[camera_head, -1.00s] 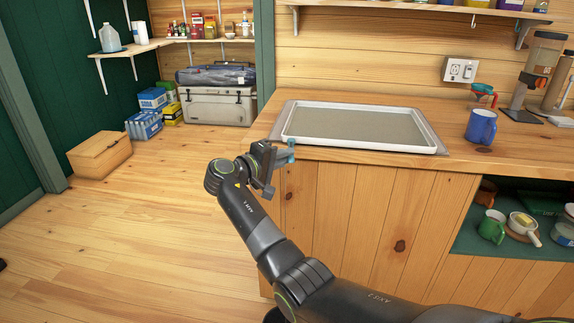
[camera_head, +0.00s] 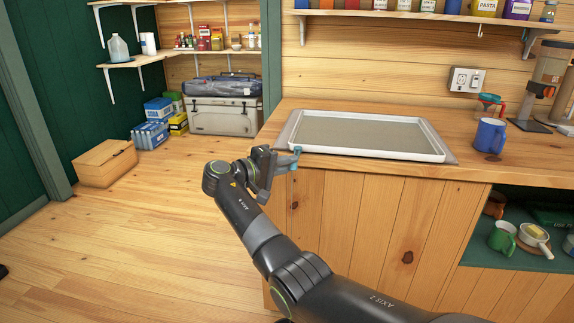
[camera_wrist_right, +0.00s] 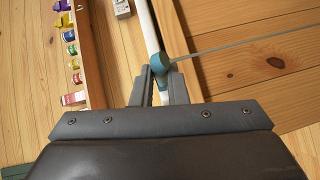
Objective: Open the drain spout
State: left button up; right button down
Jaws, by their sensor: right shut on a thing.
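The drain spout is a small teal fitting (camera_head: 297,151) at the near left corner of the white-rimmed tray (camera_head: 375,153) on the wooden counter. My right gripper (camera_head: 281,163) is at this corner, just off the counter's front edge. In the right wrist view, its two grey fingers (camera_wrist_right: 160,84) are shut on the teal spout (camera_wrist_right: 176,74), beside the tray's white rim (camera_wrist_right: 147,30). The fingers hide part of the spout, and I cannot tell whether it is open.
A blue mug (camera_head: 490,136) and a coffee grinder (camera_head: 545,80) stand right of the tray. An open shelf with mugs (camera_head: 503,238) is below the counter. The floor on the left is clear.

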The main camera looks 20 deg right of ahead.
jog(key=c, duration=1.4)
grip_release()
